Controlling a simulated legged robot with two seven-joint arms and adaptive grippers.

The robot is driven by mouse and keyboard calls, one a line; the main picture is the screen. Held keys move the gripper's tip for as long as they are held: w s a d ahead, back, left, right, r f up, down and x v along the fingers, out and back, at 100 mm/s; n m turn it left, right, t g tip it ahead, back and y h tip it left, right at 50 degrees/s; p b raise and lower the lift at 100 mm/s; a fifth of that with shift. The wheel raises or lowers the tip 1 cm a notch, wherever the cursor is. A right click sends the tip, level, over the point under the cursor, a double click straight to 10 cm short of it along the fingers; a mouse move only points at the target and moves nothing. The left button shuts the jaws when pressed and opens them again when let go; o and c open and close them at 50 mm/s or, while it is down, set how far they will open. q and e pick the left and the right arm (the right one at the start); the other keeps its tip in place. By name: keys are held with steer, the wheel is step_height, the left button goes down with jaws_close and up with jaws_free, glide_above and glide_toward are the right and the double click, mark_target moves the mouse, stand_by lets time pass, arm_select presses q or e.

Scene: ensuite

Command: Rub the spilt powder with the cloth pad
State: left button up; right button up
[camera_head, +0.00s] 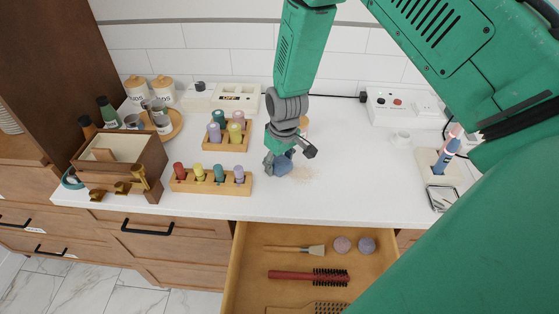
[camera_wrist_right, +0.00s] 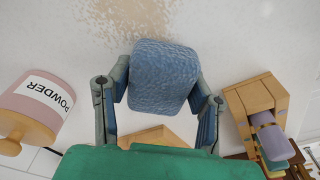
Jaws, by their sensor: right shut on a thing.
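The spilt powder (camera_head: 303,174) is a tan, speckled patch on the white counter. It also shows at the top of the right wrist view (camera_wrist_right: 128,20). The cloth pad (camera_wrist_right: 162,78) is blue and textured, and it sits between the fingers of my right gripper (camera_wrist_right: 160,100). In the head view the pad (camera_head: 284,166) is at the left edge of the powder, low over the counter; I cannot tell whether it touches the surface. My right gripper (camera_head: 280,155) is shut on the pad. My left gripper is not in view.
Wooden racks of coloured bottles (camera_head: 212,182) stand left of the pad. A pink jar labelled powder (camera_wrist_right: 40,105) is close to my right gripper. An open drawer (camera_head: 290,235) with brushes juts out below the counter. A toothbrush holder (camera_head: 438,165) stands right.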

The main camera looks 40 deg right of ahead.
mark_target(278, 160)
step_height(278, 160, up, 3)
steer(key=shift+a+p, duration=0.15)
steer(key=shift+p, duration=0.5)
steer(key=r+p, duration=0.1)
steer(key=d+r+p, duration=0.1)
steer(key=shift+d+r+p, duration=0.15)
steer(key=shift+r+p, duration=0.45)
steer(key=shift+r, duration=0.4)
steer(key=shift+s+a+r+p, duration=0.1)
steer(key=shift+a+r+p, duration=0.2)
steer(key=shift+p, duration=0.1)
steer(key=shift+a+r, duration=0.1)
steer(key=shift+a, duration=0.15)
steer(key=shift+d+f, duration=0.2)
steer(key=shift+d, duration=0.3)
steer(key=shift+a, duration=0.1)
